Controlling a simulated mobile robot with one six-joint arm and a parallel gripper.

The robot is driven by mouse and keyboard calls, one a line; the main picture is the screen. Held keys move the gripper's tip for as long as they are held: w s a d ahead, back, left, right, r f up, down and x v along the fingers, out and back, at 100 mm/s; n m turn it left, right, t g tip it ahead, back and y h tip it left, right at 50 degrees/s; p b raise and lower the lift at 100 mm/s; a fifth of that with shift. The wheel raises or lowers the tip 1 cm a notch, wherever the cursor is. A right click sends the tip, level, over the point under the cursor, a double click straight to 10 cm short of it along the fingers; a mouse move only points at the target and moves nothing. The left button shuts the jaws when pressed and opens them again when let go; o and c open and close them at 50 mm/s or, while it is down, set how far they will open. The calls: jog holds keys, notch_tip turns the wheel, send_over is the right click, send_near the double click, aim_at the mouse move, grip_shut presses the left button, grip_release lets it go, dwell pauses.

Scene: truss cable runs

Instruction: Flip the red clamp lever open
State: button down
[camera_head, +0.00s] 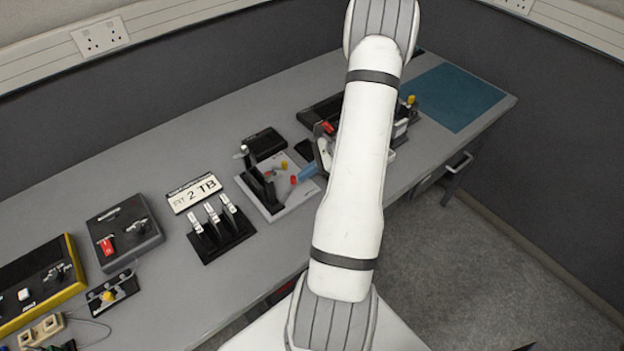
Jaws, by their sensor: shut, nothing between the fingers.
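A fixture with a light grey base plate (296,197) and a black upright bracket stands on the bench left of my arm. A small red piece, which looks like the end of the red clamp lever (294,180), shows above the plate. My gripper (308,172) is mostly hidden behind my own white arm. Its blue tip appears shut and empty, close to the red end at its right side. I cannot tell whether they touch. The lever's full shape and its angle are too small and covered to tell.
A black block with several white-topped levers (222,235) stands left of the fixture, near a "2 TB" label (194,194). A dark box with a red switch (106,246) is further left. A blue mat (455,97) lies clear at the far right.

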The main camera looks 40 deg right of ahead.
jog(key=w+n+g, duration=0.1)
jog(key=n, duration=0.1)
jog(key=w+n+g+y+b, duration=0.1)
jog(key=n+g, duration=0.1)
jog(key=shift+w+f+n+g, duration=0.1)
jog(key=shift+w+n+g, duration=0.2)
jog(key=w+n+g, duration=0.1)
jog(key=n, duration=0.1)
jog(key=w+a+n+g+b, duration=0.1)
jog(key=n+g, duration=0.1)
jog(key=shift+w+a+g, duration=0.1)
jog(key=shift+a+g, duration=0.1)
jog(key=shift+g, duration=0.1)
jog(key=shift+s+a, duration=0.1)
jog(key=shift+s, duration=0.1)
jog(key=shift+s+a, duration=0.3)
jog(key=shift+s, duration=0.25)
